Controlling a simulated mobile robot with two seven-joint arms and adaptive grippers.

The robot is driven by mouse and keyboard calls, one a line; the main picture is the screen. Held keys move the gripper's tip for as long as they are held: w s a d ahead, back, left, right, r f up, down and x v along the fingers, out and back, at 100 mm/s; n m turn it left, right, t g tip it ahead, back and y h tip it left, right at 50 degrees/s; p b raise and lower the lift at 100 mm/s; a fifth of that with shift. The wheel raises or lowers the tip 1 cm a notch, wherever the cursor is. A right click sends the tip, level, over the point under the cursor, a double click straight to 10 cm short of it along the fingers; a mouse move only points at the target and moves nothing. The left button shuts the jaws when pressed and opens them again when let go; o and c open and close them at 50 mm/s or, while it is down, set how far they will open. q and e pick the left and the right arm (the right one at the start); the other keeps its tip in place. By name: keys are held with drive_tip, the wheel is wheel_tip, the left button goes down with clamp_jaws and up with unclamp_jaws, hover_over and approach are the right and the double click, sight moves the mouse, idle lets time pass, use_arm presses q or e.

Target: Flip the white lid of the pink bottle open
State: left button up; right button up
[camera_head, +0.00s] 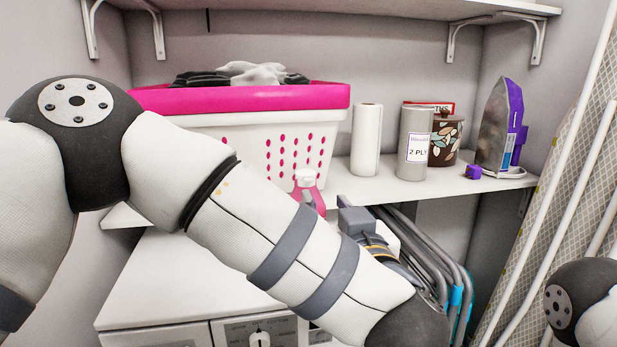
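The pink bottle (318,201) with its white lid (305,178) stands in front of the basket, near the shelf's front edge. My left forearm hides its lower part. The lid is small here, and I cannot tell whether it is open or shut. My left gripper (354,214) shows partly behind my forearm, just right of the bottle and apart from the lid in the picture. Its fingers are too hidden to tell whether they are open or shut. Part of my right arm shows at the lower right edge, but its gripper is out of view.
A white-and-pink laundry basket (240,98) stands behind the bottle. Paper rolls (367,140), a patterned canister (445,142) and an iron (496,130) stand right on the shelf (480,184). Below are a white dryer (165,285) and grey folded frames (455,275). An ironing board (560,150) leans right.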

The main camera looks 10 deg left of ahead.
sight(308, 177)
use_arm(q)
drive_tip(key=x, duration=1.1)
drive_tip(key=shift+c, duration=0.2)
clamp_jaws()
